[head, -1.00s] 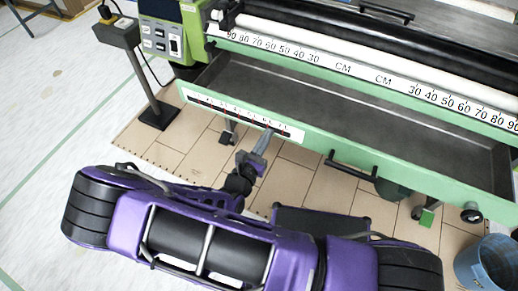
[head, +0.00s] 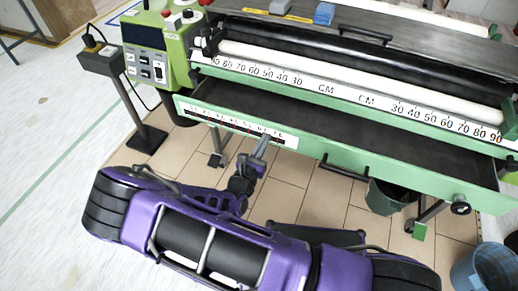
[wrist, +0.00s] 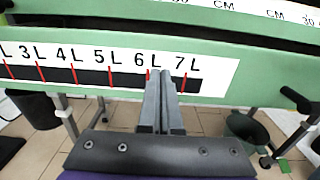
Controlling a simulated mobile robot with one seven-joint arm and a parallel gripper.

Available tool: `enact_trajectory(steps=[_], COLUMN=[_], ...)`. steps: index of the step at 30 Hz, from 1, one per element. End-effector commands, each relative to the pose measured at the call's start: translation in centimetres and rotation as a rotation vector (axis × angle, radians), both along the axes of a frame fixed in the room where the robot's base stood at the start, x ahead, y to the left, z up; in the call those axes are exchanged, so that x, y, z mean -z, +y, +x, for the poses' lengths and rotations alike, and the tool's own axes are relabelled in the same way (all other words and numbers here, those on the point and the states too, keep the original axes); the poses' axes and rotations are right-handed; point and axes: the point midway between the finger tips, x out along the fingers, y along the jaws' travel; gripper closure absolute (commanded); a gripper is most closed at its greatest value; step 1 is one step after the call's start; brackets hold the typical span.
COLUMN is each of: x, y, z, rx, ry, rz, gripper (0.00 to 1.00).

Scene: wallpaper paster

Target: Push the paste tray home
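The paste tray (head: 330,158) is the long green-fronted drawer with a dark inside, below the machine's CM ruler. It stands partly pulled out, with a dark gap showing behind its front. Its front carries a white litre scale (head: 235,126), which also shows in the wrist view (wrist: 216,72). A black bar handle (head: 345,171) sits lower on the front, to the right of my gripper. My gripper (head: 264,141) is at the tray front near the scale's right end. In the wrist view its fingers (wrist: 160,76) are together over the 6L–7L marks, seemingly touching the front, with nothing between them.
A green control box (head: 160,55) stands left of the machine, beside a grey post-mounted box (head: 102,60). A dark bucket (head: 388,196) sits under the tray, and a blue bin (head: 487,268) stands at lower right. The floor at left is clear.

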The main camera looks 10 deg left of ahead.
Motion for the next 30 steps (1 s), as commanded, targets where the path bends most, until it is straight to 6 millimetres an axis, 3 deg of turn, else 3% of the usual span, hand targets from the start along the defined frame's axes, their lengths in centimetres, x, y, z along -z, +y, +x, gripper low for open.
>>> enact_trajectory(steps=[6, 15, 21, 30], x=[-0.1, 0.0, 0.0, -0.1], y=[-2.2, -4.0, -4.6, -4.9], z=[6.9, 14.3, 17.0, 18.1], rx=[0.007, 0.003, 0.001, 0.000], ry=[-0.003, -0.003, -0.002, -0.002], rz=[0.000, 0.000, -0.001, -0.001], gripper=[1.00, 1.00, 1.00, 1.00])
